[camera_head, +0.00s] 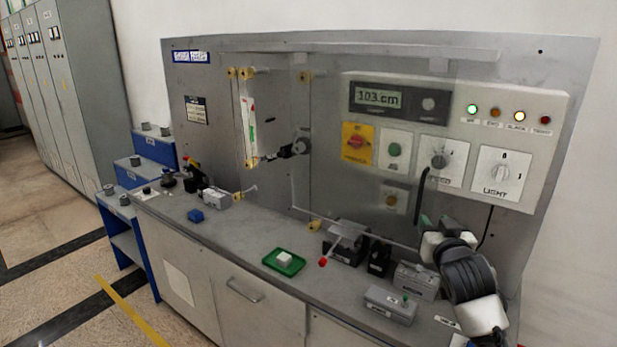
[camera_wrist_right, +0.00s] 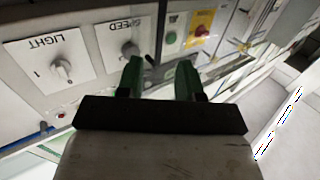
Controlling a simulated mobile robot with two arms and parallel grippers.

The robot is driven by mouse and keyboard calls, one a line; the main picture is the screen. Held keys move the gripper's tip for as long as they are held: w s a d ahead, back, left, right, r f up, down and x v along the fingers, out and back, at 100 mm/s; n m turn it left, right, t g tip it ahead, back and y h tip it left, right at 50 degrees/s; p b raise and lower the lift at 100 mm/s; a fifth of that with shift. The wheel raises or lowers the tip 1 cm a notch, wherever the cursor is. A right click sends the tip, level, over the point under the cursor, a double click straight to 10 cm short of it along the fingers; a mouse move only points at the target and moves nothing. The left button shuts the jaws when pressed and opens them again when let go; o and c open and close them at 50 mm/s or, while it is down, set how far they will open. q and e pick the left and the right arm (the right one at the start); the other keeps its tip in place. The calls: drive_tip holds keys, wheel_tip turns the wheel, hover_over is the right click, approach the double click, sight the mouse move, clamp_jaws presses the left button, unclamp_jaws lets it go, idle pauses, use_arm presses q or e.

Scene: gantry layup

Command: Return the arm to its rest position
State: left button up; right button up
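My right arm comes in at the lower right of the head view, its dark wrist (camera_head: 468,272) bent up in front of the bench's right end. My right gripper (camera_head: 437,221) is raised before the grey panel, below the control knobs. In the right wrist view, the gripper's (camera_wrist_right: 160,70) two green fingers stand apart with nothing between them. Beyond them are the SPEED knob (camera_wrist_right: 130,49) and the LIGHT knob (camera_wrist_right: 62,70), apparently not touched. My left gripper does not show in either view.
The bench top holds a green tray (camera_head: 270,262) with a white block, a blue block (camera_head: 196,216), a red-tipped lever (camera_head: 323,262) and grey boxes (camera_head: 390,305). A clear sheet and a black handle (camera_head: 424,185) stand before the panel. Bare bench lies left of the tray.

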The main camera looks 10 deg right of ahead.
drive_tip(key=s+a+f+n+g+y, duration=0.1)
drive_tip(key=s+a+f+g, duration=0.2)
drive_tip(key=s+a+f, duration=0.35)
drive_tip(key=s+a+f+n+g+y, duration=0.1)
drive_tip(key=s+a+f+g+y, duration=0.2)
drive_tip(key=f, duration=0.7)
drive_tip(key=s+a+f+n+g, duration=0.1)
drive_tip(key=s+a+f+g, duration=0.25)
drive_tip(key=s, duration=0.45)
drive_tip(key=s+a+f+n+g+y, duration=0.1)
drive_tip(key=s+a+f+g, duration=0.2)
drive_tip(key=s, duration=0.5)
drive_tip(key=s+a+f+n+g, duration=0.1)
drive_tip(key=s+a+f+g, duration=0.2)
drive_tip(key=s, duration=0.5)
wheel_tip(320, 180, down, 26)
drive_tip(key=a, duration=0.1)
drive_tip(key=s+d+f+b, duration=0.1)
drive_tip(key=s+d+f, duration=0.1)
drive_tip(key=s+f, duration=1.4)
drive_tip(key=shift+s+d+f+n+g, duration=0.3)
drive_tip(key=shift+s+f+g, duration=0.15)
drive_tip(key=shift+f, duration=0.2)
